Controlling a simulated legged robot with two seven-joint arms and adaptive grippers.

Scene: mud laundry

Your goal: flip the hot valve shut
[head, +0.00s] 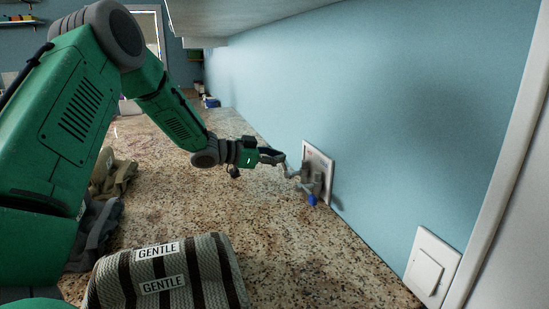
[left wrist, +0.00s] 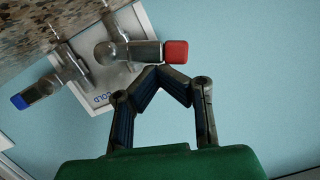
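The hot valve has a red-tipped lever (left wrist: 175,51) on a grey metal body, seen in the left wrist view. The cold valve beside it has a blue-tipped lever (left wrist: 20,101), which also shows in the head view (head: 312,200). Both sit on a white wall plate (head: 320,168) marked COLD near the blue valve. My left gripper (head: 280,157) is at the valves; its fingertips (left wrist: 159,72) meet just below the red tip in the left wrist view, with nothing between them. I cannot tell whether they touch the lever. In the head view the red tip is hidden. My right gripper is out of view.
The speckled countertop (head: 270,235) runs along the blue wall. A striped basket labelled GENTLE (head: 205,285) stands at the front. Dark and tan cloths (head: 110,180) lie at left. A white switch (head: 432,266) is on the wall at right. The counter's middle is clear.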

